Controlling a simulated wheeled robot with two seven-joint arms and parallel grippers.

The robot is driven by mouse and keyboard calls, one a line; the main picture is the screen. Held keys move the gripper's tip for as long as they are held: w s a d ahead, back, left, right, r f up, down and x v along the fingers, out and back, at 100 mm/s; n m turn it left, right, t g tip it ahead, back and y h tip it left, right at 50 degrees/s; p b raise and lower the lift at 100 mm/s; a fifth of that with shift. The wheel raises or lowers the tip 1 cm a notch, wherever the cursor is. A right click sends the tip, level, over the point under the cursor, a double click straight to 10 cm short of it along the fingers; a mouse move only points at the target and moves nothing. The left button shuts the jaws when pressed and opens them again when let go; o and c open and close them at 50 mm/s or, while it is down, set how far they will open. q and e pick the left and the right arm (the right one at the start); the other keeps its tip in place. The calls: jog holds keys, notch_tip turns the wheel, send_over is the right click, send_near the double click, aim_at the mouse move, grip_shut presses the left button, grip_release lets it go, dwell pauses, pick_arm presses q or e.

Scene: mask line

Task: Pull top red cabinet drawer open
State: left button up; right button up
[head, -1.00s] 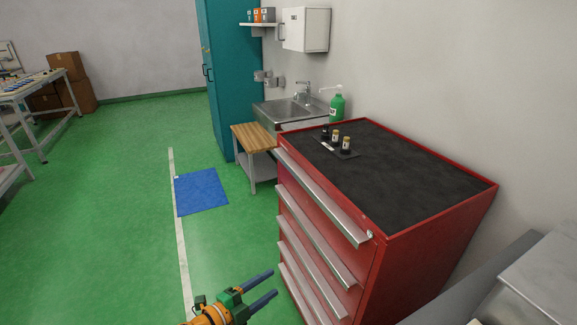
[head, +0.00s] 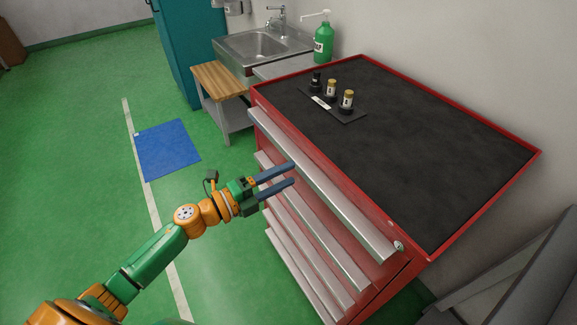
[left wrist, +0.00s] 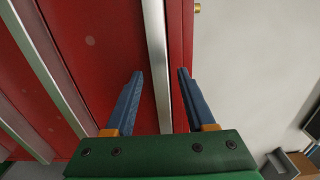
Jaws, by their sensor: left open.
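The red cabinet (head: 440,254) stands at the right with several drawers, each with a long metal bar handle. The top drawer's handle (head: 335,196) runs along the front just under the black top. The top drawer looks shut. My left gripper (head: 293,174) is open in front of the cabinet, its blue fingertips close to the top handle. In the left wrist view, the open left gripper (left wrist: 160,74) has one finger on each side of a bar handle (left wrist: 155,45), which shows between them. Contact cannot be told. My right gripper is not in view.
Small bottles (head: 331,88) stand on a dark mat on the cabinet top. A sink (head: 262,45), a green bottle (head: 323,44) and a wooden-topped stand (head: 218,79) are behind. A blue mat (head: 167,149) lies on clear green floor at the left. A grey surface (head: 530,265) is at the lower right.

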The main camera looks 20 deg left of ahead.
pick_arm(q)
jog(key=shift+w+d+f, duration=0.1)
jog(key=shift+w+d, duration=0.15)
jog(key=shift+w, duration=0.25)
jog(key=shift+w+d+f, duration=0.1)
jog(key=shift+w+d, duration=0.1)
jog(key=shift+w, duration=0.3)
jog(key=shift+s, duration=0.1)
grip_shut()
jog(key=shift+s+f, duration=0.1)
jog(key=shift+s, duration=0.05)
dwell(0.4)
